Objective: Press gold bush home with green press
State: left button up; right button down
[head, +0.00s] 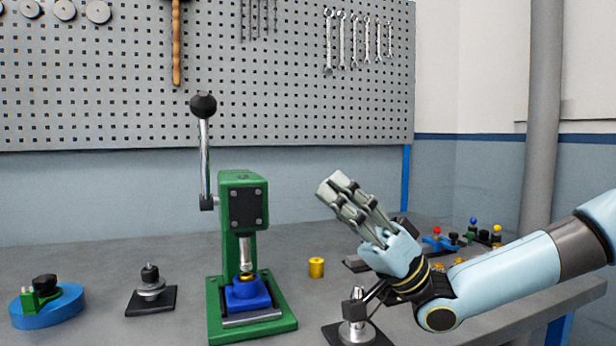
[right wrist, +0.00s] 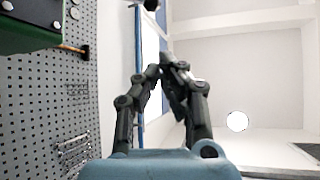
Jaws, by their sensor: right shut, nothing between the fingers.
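The green press (head: 240,200) stands on the bench with its black-knobbed lever (head: 204,140) upright. A blue block (head: 247,297) sits on its base, with a gold bush (head: 246,277) at the top of the block, below the ram. I cannot tell whether the ram touches this bush. Another gold bush (head: 316,267) stands upright on the bench right of the press. My right gripper (head: 331,186) is shut and empty, raised right of the press. Its fingers also show in the right wrist view (right wrist: 168,68), with part of the green press at top left. My left gripper is out of view.
A blue round fixture (head: 47,308) and a small spindle on a black plate (head: 151,300) stand left of the press. Another plate-mounted fixture (head: 355,330) is below my right arm. Small coloured parts (head: 470,236) lie at the right. A pegboard (head: 100,90) is behind.

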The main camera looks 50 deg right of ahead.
jog(key=w+f+m+g+h+p, duration=0.1)
jog(key=w+f+m, duration=0.1)
jog(key=m, duration=0.1)
notch_tip(320, 180, up, 12)
jog(key=m+g+h+p, duration=0.2)
jog(key=m+h+p, duration=0.15)
jog(key=p, duration=0.95)
send_over(205, 161)
jog(key=s+d, duration=0.2)
jog(key=shift+s+a+f+n, duration=0.1)
jog(key=shift+f+n, duration=0.1)
jog(key=shift+n, duration=0.15)
jog(key=shift+s+f, duration=0.1)
jog(key=shift+s, duration=0.05)
